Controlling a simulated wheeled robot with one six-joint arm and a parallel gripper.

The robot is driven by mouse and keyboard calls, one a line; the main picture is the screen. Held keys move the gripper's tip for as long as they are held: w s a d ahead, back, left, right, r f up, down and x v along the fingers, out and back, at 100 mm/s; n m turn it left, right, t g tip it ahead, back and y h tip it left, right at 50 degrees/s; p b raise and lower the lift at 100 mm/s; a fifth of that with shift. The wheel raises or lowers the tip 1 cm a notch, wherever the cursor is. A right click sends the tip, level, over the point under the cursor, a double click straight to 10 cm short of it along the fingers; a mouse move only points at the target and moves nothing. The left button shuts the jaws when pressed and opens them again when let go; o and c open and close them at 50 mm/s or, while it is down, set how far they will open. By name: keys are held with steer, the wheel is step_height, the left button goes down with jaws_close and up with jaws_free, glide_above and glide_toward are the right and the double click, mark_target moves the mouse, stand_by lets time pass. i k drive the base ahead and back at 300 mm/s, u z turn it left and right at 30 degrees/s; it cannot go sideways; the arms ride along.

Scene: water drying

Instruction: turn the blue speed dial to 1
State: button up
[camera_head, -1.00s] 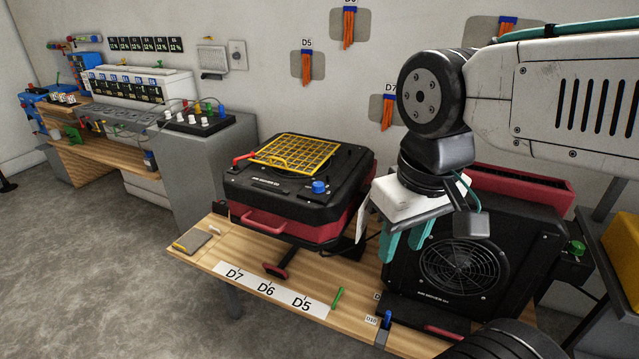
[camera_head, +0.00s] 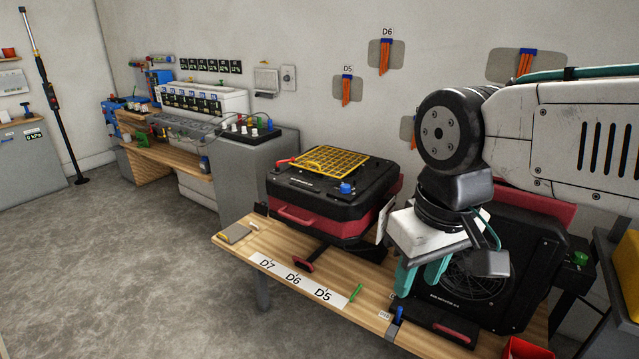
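The blue speed dial (camera_head: 346,188) sits on the front right corner of the black top of the air dryer box (camera_head: 320,205), which has a red lower part. The number the dial points to is too small to read. My gripper (camera_head: 420,280) hangs to the right of the dial and nearer to me, fingers down, in front of the black fan unit (camera_head: 470,285). Its two teal fingers are apart with nothing seen between them. It does not touch the dial.
A yellow grid (camera_head: 327,160) and a red lever (camera_head: 284,160) are on the dryer's top. The wooden table (camera_head: 345,312) carries a D7, D6, D5 label strip (camera_head: 292,281), a green stick (camera_head: 355,292) and a blue peg (camera_head: 398,314). Floor at left is clear.

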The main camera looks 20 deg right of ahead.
mark_target(345, 189)
steer(key=u, duration=0.2)
steer(key=i, duration=1.25)
steer(key=z, duration=0.55)
